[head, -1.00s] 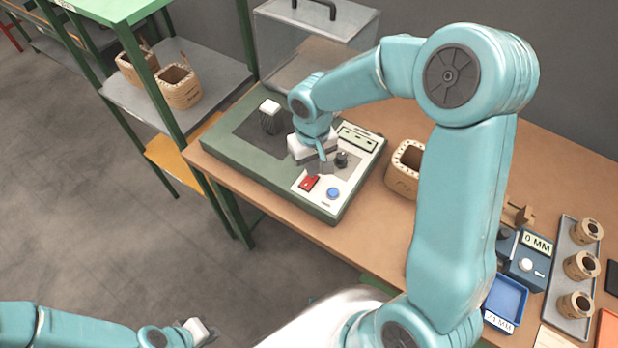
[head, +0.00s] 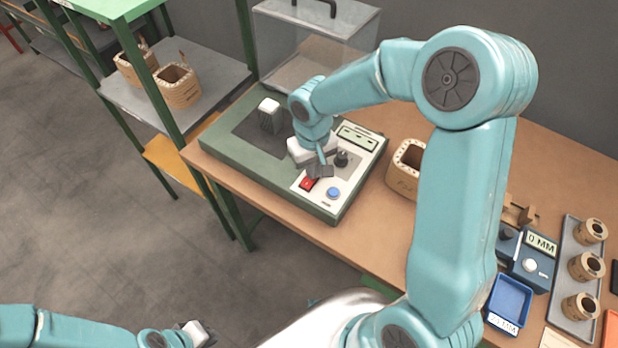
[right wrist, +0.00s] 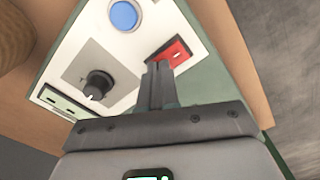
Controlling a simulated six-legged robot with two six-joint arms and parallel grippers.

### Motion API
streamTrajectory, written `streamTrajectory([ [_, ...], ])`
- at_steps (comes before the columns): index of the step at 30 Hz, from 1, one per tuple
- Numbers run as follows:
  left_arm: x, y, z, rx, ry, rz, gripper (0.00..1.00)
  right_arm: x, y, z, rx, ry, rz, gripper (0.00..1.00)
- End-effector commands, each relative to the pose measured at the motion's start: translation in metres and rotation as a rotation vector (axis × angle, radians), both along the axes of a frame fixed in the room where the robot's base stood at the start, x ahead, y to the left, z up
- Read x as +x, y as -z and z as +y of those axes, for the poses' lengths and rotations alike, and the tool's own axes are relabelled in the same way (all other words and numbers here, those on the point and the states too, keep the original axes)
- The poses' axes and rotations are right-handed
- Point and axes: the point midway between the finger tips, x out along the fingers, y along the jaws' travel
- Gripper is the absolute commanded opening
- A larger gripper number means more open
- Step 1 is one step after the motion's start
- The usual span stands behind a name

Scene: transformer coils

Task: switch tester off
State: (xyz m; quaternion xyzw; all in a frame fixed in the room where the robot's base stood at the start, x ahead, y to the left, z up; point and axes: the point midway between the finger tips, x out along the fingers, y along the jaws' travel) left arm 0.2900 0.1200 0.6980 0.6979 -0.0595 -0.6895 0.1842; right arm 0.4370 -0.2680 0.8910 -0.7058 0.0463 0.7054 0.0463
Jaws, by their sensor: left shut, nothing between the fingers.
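The tester (head: 262,160) is a green box on the bench with a pale control panel at its right end. Its red rocker switch (head: 307,184) is at the panel's front and also shows in the right wrist view (right wrist: 172,52). My right gripper (head: 319,172) is shut and empty, pointing down over the panel. In the right wrist view its closed fingertips (right wrist: 158,66) are right beside the red switch and overlap its edge; I cannot tell whether they touch. My left gripper (head: 203,333) is shut and empty at the bottom left, away from the bench.
A clear cover (head: 320,50) stands behind. A coil (head: 405,168) is to the right, with a blue gauge (head: 525,262) and a tray of coils beyond. A green shelf rack stands left.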

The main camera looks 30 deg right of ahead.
Motion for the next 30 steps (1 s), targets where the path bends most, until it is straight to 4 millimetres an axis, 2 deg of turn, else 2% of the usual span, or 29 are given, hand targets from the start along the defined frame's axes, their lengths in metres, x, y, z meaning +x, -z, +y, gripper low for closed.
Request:
streamTrajectory([
  [8, 0.0, -0.001, 0.0, 0.0, 0.0, 0.0, 0.0, -0.001, -0.001, 0.0, 0.0, 0.0, 0.002, 0.0],
  [30, 0.0, -0.046, 0.0, 0.0, 0.0, 0.0, 0.0, 0.0, -0.066, 0.0, 0.0, 0.0, 0.0, 0.0],
])
